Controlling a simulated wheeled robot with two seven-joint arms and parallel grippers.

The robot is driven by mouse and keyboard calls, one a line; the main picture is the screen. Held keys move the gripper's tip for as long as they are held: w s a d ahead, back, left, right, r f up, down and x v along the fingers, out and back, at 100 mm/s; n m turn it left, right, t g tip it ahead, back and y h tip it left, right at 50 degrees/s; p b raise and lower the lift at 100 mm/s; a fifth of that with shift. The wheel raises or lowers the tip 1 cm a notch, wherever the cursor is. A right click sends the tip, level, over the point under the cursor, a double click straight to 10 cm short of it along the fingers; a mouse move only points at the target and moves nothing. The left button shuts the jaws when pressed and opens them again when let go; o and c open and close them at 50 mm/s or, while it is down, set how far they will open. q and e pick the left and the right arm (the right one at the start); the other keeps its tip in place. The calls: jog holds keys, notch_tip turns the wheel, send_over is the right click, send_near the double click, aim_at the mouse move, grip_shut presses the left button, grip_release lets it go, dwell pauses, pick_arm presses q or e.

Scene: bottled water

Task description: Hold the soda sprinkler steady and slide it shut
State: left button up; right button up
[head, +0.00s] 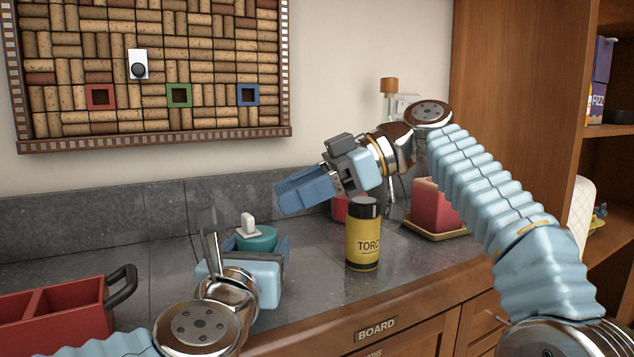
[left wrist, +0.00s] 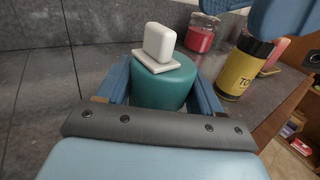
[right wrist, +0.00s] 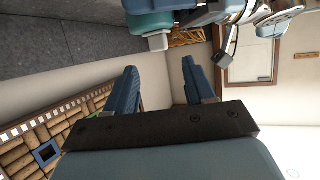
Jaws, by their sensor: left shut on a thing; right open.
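The soda sprinkler is a short teal cylinder (head: 262,240) with a white sliding top (head: 248,224). It stands upright at the counter's left part. In the left wrist view the teal body (left wrist: 163,88) sits between both blue fingers, and the white top (left wrist: 160,42) rises above a thin white plate. My left gripper (head: 250,250) is shut on the teal body, leaving the white top uncovered. My right gripper (head: 290,195) is open and empty in the air, right of and above the sprinkler. In the right wrist view nothing is between its fingers.
A yellow can with a black lid (head: 363,240) stands close to the right, below my right gripper. A red handled caddy (head: 55,315) is at the front left. Behind are a red jar (left wrist: 203,33) and a red block on a tray (head: 438,205). A cork board (head: 150,70) hangs above.

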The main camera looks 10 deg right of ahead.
jog(key=v, duration=0.4)
pick_arm(q)
jog(key=o, duration=1)
jog(key=shift+o, duration=0.2)
